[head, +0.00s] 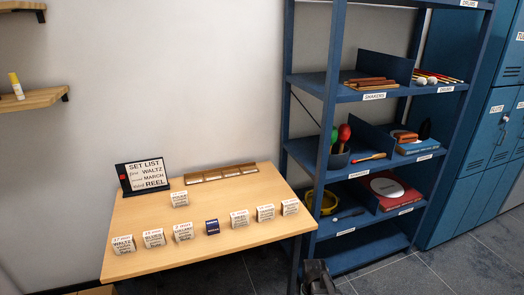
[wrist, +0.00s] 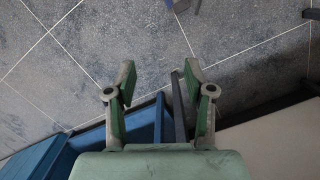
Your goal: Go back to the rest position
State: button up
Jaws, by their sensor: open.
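My gripper (wrist: 160,76) is open in the wrist view, with its two green-padded fingers spread apart and nothing between them. Grey tiled floor shows beyond the fingertips. In the head view, a dark shape (head: 318,278) at the bottom edge, right of the table, looks like part of my arm or gripper, but its fingers cannot be made out there. The wooden table (head: 235,205) carries a row of small lettered blocks, with one dark blue block (head: 212,227) among them. A set list sign (head: 143,174) and a wooden rack (head: 221,173) stand at the table's back.
A blue shelf unit (head: 333,80) with labelled shelves holds red and green maracas (head: 344,133), sticks and other instruments right of the table. Blue lockers (head: 487,125) stand farther right. Wall shelves (head: 35,98) hang at left. Floor (head: 450,255) is clear at lower right.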

jog(key=s+f+g, duration=0.1)
jog(key=s+f, duration=0.3)
jog(key=s, duration=0.6)
jog(key=s+f+n+g, duration=0.1)
jog(key=s+f, duration=0.3)
jog(key=s, duration=0.7)
jog(key=s+f+g, duration=0.3)
jog(key=s+f, duration=0.1)
jog(key=s, duration=0.7)
jog(key=shift+s+f+n, duration=0.2)
jog(key=shift+f+n, duration=0.1)
